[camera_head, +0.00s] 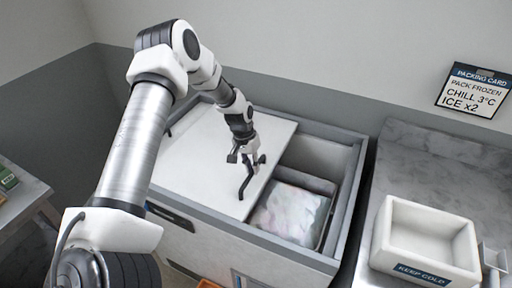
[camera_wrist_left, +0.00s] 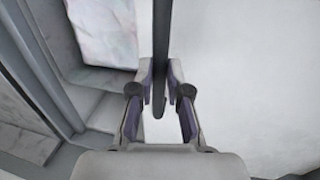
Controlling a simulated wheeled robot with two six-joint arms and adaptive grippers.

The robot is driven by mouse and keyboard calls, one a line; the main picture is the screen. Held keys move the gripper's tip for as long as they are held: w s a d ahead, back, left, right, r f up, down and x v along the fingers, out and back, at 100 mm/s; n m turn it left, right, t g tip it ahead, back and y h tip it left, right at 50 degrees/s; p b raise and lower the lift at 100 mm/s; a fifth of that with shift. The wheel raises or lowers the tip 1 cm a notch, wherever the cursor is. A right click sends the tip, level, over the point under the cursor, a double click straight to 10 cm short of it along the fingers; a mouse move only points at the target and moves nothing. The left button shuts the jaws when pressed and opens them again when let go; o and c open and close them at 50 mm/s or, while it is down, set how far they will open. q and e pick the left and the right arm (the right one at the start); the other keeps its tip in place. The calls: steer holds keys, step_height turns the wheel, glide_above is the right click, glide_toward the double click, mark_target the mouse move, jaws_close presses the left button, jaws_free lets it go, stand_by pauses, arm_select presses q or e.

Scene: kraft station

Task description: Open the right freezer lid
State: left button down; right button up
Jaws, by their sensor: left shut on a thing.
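The grey chest freezer (camera_head: 352,175) stands against the wall. A flat white lid panel (camera_head: 195,155) covers its left part; I cannot tell whether a second panel lies under it. The right part is open and shows a pale, frosted package (camera_head: 292,212) inside, also visible in the left wrist view (camera_wrist_left: 103,30). A dark bar handle (camera_head: 243,188) sits near the lid's right edge. My left gripper (camera_head: 248,158) is shut on this handle, which runs between its fingers in the left wrist view (camera_wrist_left: 160,45). My right gripper is not in view.
To the right, a grey stone-like counter (camera_head: 405,160) holds a white box labelled "KEEP COLD" (camera_head: 430,225). A packing card (camera_head: 474,91) hangs on the wall above. A table edge (camera_head: 30,200) with small boxes (camera_head: 7,178) is at the far left.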

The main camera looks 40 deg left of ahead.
arm_select(q)
steer(key=c, duration=1.1)
jaws_free()
steer(key=shift+f, duration=0.1)
steer(key=shift+c, duration=0.2)
steer(key=shift+w+a+f, duration=0.1)
steer(key=shift+w, duration=0.1)
step_height(320, 180, up, 12)
steer(key=a, duration=0.2)
steer(key=shift+s+a, duration=0.15)
steer(key=shift+s, duration=0.15)
steer(key=shift+f, duration=0.15)
steer(key=shift+s, duration=0.1)
